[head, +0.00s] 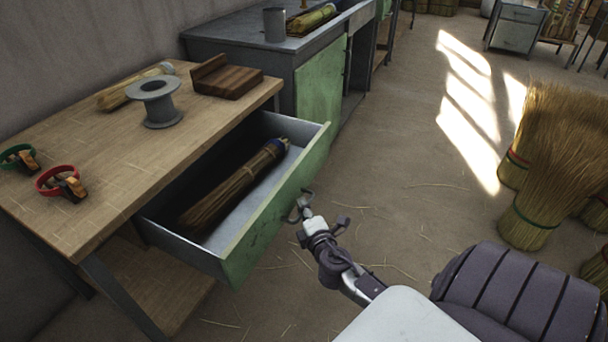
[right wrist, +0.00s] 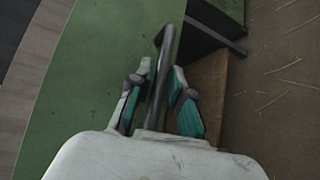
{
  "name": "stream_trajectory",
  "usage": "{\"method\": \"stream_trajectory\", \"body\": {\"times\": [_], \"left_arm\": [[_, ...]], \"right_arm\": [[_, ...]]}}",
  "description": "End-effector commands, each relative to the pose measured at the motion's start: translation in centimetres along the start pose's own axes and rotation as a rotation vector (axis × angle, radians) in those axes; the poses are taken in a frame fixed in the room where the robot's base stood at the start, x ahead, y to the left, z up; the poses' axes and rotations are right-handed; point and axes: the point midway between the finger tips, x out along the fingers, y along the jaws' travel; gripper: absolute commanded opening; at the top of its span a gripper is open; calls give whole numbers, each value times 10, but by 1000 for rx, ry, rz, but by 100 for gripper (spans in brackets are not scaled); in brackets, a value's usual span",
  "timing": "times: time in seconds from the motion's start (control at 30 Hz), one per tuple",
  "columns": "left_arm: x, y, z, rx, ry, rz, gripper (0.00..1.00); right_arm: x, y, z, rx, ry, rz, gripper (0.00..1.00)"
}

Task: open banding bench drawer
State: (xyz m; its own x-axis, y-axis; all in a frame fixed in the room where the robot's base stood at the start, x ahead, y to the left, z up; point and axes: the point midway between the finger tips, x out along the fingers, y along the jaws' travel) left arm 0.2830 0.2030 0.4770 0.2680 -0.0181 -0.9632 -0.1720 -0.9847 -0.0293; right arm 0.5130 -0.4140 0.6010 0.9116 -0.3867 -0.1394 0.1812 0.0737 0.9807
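The banding bench (head: 100,185) has a wooden top and stands at the left in the head view. Its green-fronted drawer (head: 262,232) is pulled well out, showing a grey inside with a bundled straw broom head (head: 235,185) lying in it. My right gripper (head: 306,208) is at the drawer front's outer face. In the right wrist view, the dark bar handle (right wrist: 165,60) runs between its two teal-padded fingers (right wrist: 162,85), which are closed in close on both sides of it. The left gripper is in neither view.
On the bench top are a grey spool (head: 158,105), a wooden block (head: 226,80), a straw bundle (head: 130,88) and red (head: 60,183) and green banded tools (head: 20,158). A grey workbench (head: 235,40) stands behind.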

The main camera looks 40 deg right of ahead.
Motion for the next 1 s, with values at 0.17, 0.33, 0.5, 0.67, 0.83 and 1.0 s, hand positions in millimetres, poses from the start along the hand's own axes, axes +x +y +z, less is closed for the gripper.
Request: {"method": "stream_trajectory", "body": {"times": [0.17,0.33,0.5,0.67,0.83,1.0], "left_arm": [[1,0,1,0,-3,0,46],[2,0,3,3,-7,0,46],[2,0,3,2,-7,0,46],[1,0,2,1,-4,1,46],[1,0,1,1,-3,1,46],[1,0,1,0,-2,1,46]], "right_arm": [[0,0,0,0,-1,0,37],[0,0,0,0,-1,1,37],[-12,0,0,-1,-1,-1,37],[-43,-2,0,1,0,-3,37],[-80,-1,0,1,-2,-4,37],[-107,-1,0,1,-1,-2,37]]}}
